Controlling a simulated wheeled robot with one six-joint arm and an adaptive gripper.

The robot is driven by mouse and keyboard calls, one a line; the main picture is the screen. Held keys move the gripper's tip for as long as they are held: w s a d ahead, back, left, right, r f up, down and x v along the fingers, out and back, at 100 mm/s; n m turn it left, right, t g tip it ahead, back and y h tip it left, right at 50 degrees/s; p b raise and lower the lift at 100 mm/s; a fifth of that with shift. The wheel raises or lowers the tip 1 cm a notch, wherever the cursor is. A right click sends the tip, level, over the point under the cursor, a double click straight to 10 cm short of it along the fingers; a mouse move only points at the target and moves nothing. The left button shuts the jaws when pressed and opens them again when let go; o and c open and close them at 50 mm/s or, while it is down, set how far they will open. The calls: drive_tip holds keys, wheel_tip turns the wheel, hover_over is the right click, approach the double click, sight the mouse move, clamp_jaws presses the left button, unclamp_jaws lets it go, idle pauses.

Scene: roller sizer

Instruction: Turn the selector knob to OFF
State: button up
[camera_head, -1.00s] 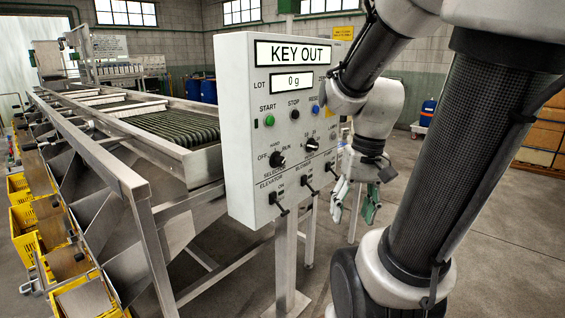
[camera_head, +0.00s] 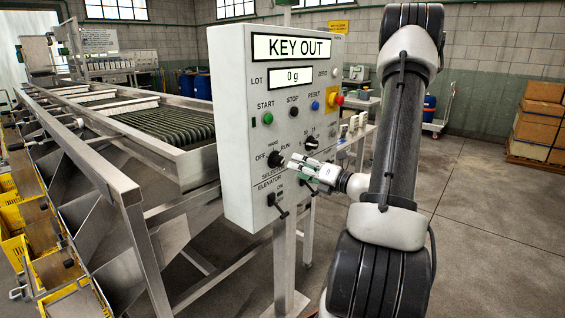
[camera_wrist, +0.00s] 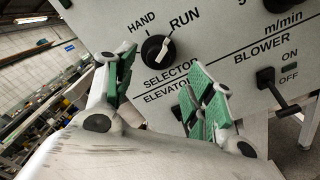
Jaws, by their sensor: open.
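The black selector knob (camera_head: 276,159) is on the front of the white control panel, with OFF to its left, HAND above and RUN to its right. In the wrist view the knob (camera_wrist: 157,49) shows a white bar that slants, its upper end towards RUN. The OFF label is not visible there. My gripper (camera_head: 300,166) is just right of the knob in the head view, its green-padded fingers apart and empty. In the wrist view my gripper (camera_wrist: 163,72) has one finger to the lower left of the knob and the other to its lower right; no contact is visible.
The panel display (camera_head: 291,46) reads KEY OUT. A speed knob (camera_head: 311,143), an elevator switch (camera_head: 278,203) and a blower switch (camera_wrist: 272,86) sit close by. A red emergency button (camera_head: 338,99) is on the right edge. Open floor lies right of the panel.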

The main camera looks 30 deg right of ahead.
sight(282, 161)
drive_tip(key=x, duration=0.7)
drive_tip(key=shift+w+a, duration=0.15)
drive_tip(key=shift+w, duration=0.05)
drive_tip(key=shift+c, duration=0.3)
drive_tip(key=c, duration=0.9)
